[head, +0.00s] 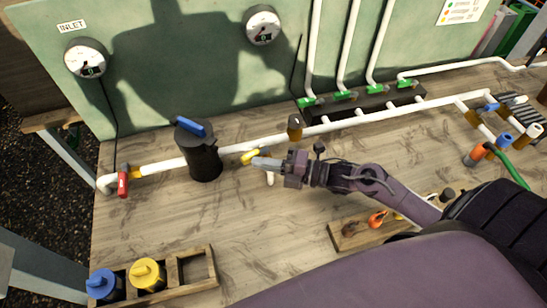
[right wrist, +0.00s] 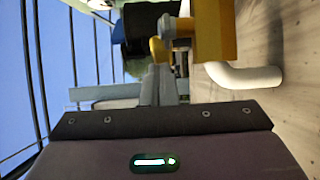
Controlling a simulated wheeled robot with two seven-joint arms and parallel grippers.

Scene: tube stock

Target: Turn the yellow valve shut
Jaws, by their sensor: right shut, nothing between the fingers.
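The yellow valve (head: 248,157) sits on the white pipe run just right of the black canister, with a short white elbow below it. My right gripper (head: 258,162) reaches in from the right, its fingers together and empty, close beside the valve. In the right wrist view the shut fingers (right wrist: 159,83) point at the yellow handle (right wrist: 157,49), and the yellow valve body (right wrist: 214,30) is to their right. Whether the fingertips touch the handle I cannot tell. The fingers partly hide the valve in the head view. My left gripper is not in view.
A black canister (head: 204,158) with a blue handle stands left of the valve. A red-handled valve (head: 123,184) is further left. A wooden rack (head: 211,267) holds blue and yellow capped items. A manifold with green valves (head: 343,96) is behind. The bench front is partly clear.

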